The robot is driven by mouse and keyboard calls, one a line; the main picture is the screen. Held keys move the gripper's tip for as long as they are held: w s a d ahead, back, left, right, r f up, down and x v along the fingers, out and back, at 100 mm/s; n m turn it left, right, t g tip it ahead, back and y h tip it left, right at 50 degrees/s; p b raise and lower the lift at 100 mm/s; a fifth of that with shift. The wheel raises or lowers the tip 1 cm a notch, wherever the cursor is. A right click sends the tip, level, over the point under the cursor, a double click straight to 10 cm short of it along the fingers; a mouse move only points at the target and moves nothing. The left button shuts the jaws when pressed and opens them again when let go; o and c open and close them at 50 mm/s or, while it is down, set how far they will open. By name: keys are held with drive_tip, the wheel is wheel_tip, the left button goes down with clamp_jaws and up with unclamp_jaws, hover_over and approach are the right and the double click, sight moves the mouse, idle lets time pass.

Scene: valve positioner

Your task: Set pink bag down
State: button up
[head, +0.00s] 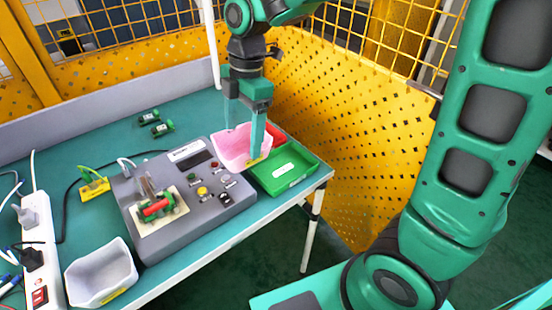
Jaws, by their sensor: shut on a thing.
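The pink bag (230,148) is between the fingers of my gripper (243,143), at the back right of the table. It looks like a soft, light pink pouch with a yellow patch at its lower right edge. My gripper points down from above and is shut on the bag. The bag overlaps the right end of the grey control panel and the edge of the green bin in the picture. I cannot tell whether its underside touches anything.
The green bin (300,172) stands at the table's right end, with a red bin (278,137) behind it. The grey control panel (185,228) carries a valve and buttons. A white bin (101,272) stands front left. Yellow mesh fencing (335,130) borders the right.

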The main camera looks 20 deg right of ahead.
drive_tip(key=shift+w+d+f, duration=0.15)
drive_tip(key=shift+d, duration=0.15)
drive_tip(key=shift+w+d+f, duration=0.3)
drive_tip(key=shift+d+f, duration=1.5)
drive_tip(key=shift+w+d+f, duration=0.25)
drive_tip(key=shift+d+f, duration=1.5)
drive_tip(key=shift+d, duration=0.1)
drive_tip(key=shift+w+d+f, duration=0.3)
drive_tip(key=shift+d+f, duration=1.5)
drive_tip(key=o, duration=1.4)
